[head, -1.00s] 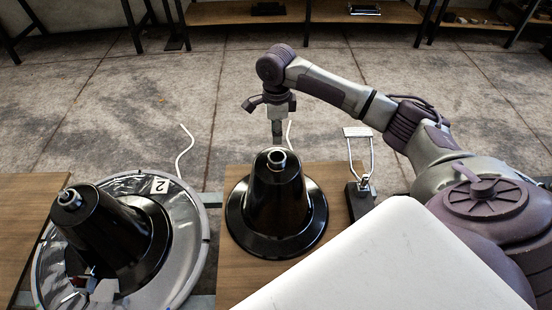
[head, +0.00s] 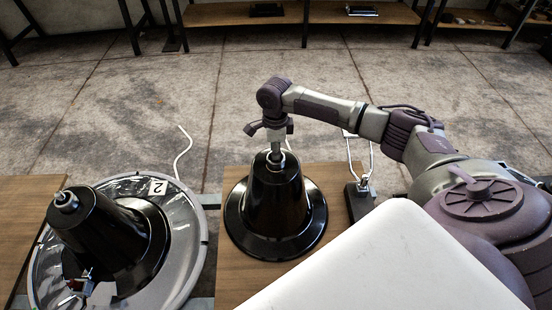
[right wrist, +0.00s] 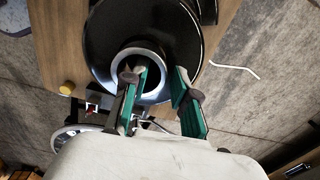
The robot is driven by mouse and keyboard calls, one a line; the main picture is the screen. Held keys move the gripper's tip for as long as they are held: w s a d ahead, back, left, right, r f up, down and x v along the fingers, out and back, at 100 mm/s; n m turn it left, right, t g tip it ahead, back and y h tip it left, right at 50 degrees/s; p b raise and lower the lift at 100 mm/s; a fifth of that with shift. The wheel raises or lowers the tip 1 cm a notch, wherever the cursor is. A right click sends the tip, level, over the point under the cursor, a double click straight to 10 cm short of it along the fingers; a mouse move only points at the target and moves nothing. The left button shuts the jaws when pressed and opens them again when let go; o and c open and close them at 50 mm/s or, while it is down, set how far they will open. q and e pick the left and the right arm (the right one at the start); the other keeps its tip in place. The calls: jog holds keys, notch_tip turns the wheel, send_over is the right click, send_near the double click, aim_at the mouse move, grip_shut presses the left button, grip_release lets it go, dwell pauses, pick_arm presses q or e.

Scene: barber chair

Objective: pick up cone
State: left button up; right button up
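A black cone (head: 277,200) with a wide round base and a metal ring at its top stands upright on a wooden board (head: 235,278). A second black cone (head: 98,232) stands on a round silvery plate (head: 190,255) marked 2, to the left. My right gripper (head: 276,155) points down at the top of the right-hand cone. In the right wrist view its green-padded fingers (right wrist: 158,100) are apart. One finger overlaps the cone's top ring (right wrist: 151,58); the other is just outside it. I cannot tell whether they touch it. My left gripper is not in view.
A small stand with metal prongs (head: 360,200) is close on the right of the right-hand cone. A white bent cord (head: 183,150) lies on the floor. Shelves (head: 230,14) stand along the far wall. The floor between is clear.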

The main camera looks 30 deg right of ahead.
grip_shut()
jog(key=shift+w+r, duration=0.1)
jog(key=shift+r, duration=0.05)
jog(key=shift+r, duration=1.95)
jog(key=s+a+r+p, duration=0.2)
jog(key=s+a+r, duration=0.2)
jog(key=s+r, duration=0.45)
notch_tip(320, 180, up, 6)
jog(key=s+p, duration=0.2)
jog(key=p, duration=1)
jog(key=shift+s+r, duration=0.2)
jog(key=shift+s, duration=0.05)
